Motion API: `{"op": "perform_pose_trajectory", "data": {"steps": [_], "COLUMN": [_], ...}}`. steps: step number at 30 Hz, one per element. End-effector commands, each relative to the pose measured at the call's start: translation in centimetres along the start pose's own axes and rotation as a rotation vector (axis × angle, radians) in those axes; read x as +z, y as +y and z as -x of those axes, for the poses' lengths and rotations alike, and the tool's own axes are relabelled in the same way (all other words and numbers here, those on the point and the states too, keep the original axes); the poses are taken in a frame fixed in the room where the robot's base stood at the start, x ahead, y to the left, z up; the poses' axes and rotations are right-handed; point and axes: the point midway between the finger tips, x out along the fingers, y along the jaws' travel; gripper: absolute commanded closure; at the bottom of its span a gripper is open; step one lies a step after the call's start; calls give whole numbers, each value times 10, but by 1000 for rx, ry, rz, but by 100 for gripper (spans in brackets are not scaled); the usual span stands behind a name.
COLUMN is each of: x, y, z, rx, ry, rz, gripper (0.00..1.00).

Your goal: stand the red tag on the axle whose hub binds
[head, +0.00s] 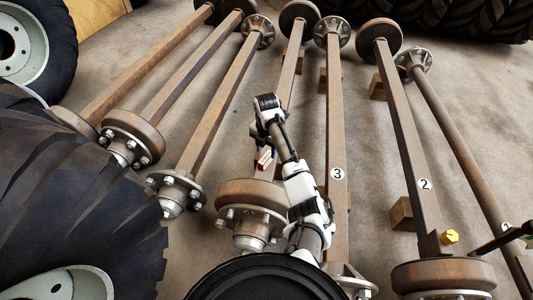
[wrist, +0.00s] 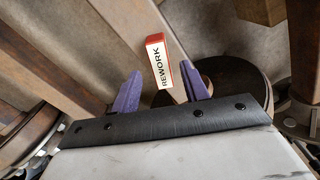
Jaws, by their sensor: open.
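The red tag (wrist: 158,62) is a small block with red edges and a white face marked REWORK. In the wrist view it sits between and just beyond the purple fingertips of my gripper (wrist: 159,74), which is open. In the head view the tag (head: 265,160) shows below my gripper (head: 261,150), over the middle axle (head: 289,85) near its drum. I cannot tell whether the tag touches the axle or the fingers. Axle 3 (head: 336,120) and axle 2 (head: 403,130) lie to the right. No view shows which hub binds.
Several more axles lie on the concrete floor at left, such as one with a bolted hub (head: 175,190). Another axle (head: 455,125) lies at far right. Large tyres (head: 75,190) crowd the left. Wooden blocks (head: 402,213) and a yellow piece (head: 449,237) are at right.

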Motion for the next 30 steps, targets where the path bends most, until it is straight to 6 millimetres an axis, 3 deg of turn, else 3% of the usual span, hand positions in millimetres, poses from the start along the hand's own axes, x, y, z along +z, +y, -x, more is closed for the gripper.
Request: {"op": "perform_pose_trajectory", "data": {"steps": [1, 6, 12, 30], "x": [1, 0, 0, 0], "y": [0, 0, 0, 0], "z": [17, 50, 71, 74], "rx": [2, 1, 1, 0], "ry": [-2, -1, 0, 1], "rz": [0, 1, 2, 1], "gripper": [55, 55, 55, 55]}}
